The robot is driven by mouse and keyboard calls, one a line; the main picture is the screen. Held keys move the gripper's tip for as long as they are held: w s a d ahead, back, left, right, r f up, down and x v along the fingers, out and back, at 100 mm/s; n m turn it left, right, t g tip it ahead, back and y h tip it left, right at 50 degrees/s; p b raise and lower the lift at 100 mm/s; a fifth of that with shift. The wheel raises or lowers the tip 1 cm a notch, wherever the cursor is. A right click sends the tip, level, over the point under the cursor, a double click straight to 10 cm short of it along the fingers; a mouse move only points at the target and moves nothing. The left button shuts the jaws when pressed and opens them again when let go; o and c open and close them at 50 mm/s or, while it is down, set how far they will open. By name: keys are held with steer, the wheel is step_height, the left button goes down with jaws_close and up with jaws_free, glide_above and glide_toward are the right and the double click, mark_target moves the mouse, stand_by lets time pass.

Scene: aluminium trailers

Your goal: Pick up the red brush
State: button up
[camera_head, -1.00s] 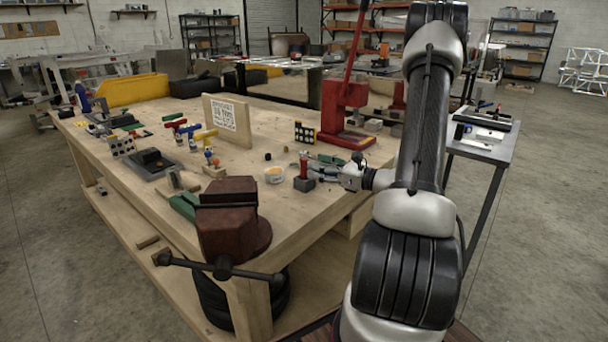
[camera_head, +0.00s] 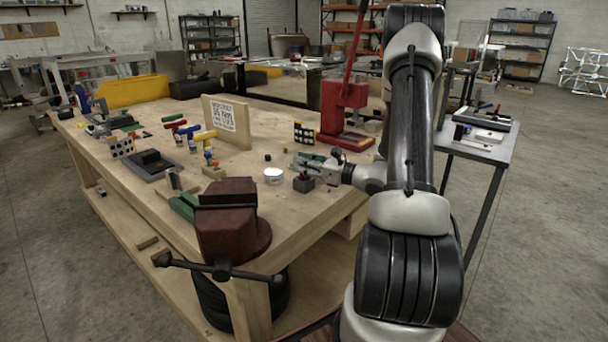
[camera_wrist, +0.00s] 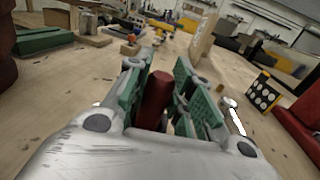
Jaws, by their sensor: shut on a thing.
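The red brush (camera_wrist: 155,100) shows in the wrist view as a dark red, upright cylinder between the green-padded fingers. My gripper (camera_wrist: 160,72) is shut on it. In the head view, my gripper (camera_head: 303,163) is at the small dark grey block (camera_head: 303,184) near the bench's right side. Only a dark red bit of the brush shows there, just above the block; the fingers cover the rest. I cannot tell whether the brush still touches the block.
A white round tub (camera_head: 273,175) stands just left of the block. A red press (camera_head: 345,110) stands behind my gripper, and a dotted board (camera_head: 304,133) is near it. A large brown vise (camera_head: 228,220) is at the bench's front corner.

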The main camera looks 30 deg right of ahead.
steer(key=shift+r, duration=0.1)
step_height(320, 180, up, 10)
steer(key=shift+f, duration=0.1)
stand_by(0.5)
stand_by(1.6)
